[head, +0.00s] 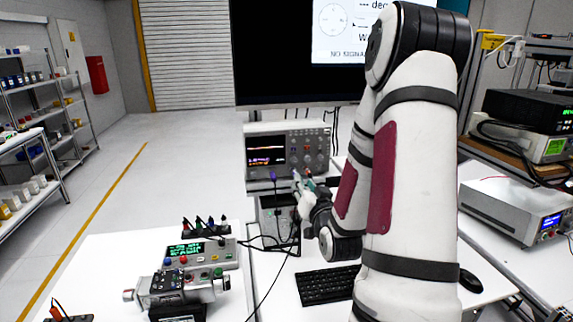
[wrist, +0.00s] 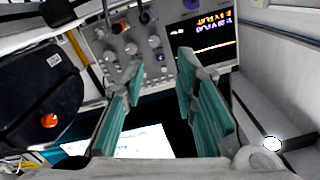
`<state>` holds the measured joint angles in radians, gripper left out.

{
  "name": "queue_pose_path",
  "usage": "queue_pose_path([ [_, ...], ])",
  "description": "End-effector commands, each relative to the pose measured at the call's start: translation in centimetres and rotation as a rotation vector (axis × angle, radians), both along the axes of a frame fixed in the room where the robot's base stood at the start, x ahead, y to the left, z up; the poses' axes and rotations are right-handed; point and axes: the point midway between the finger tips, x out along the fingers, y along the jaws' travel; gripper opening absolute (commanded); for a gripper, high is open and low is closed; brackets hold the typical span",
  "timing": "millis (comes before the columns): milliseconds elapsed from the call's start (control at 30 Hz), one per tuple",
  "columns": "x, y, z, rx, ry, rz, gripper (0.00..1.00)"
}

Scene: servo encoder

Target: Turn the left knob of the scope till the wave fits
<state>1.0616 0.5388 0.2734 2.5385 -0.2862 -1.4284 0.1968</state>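The scope (head: 287,128) stands on the bench below the big monitor, with several knobs right of its screen (head: 265,150). The screen shows a nearly flat bright line and small text. In the wrist view the scope appears upside down, its screen (wrist: 203,38) at upper right. A knob near that screen (wrist: 154,41) shows beyond my fingers; I cannot tell for sure which knob is the left one. My gripper (wrist: 160,69) is open and empty, its teal fingers apart and pointing toward the scope's front. In the head view my gripper (head: 305,185) is low in front of the scope.
The big monitor (head: 275,60) reads NO SIGNAL. A keyboard (head: 328,285) and a mouse (head: 470,282) lie on the bench. A servo rig (head: 178,287) and a meter with a green display (head: 190,248) stand at left. Cables hang beside the scope.

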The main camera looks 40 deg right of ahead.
Motion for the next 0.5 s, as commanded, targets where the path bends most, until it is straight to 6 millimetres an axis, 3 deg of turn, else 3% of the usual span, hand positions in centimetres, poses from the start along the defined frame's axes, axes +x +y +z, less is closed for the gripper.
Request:
queue_pose_path([
  [133, -0.4, -0.6, -0.1, 0.001, -0.031, -0.015, 0.27],
  [500, 1.5, -1.6, -0.2, -0.003, -0.036, -0.015, 0.27],
])
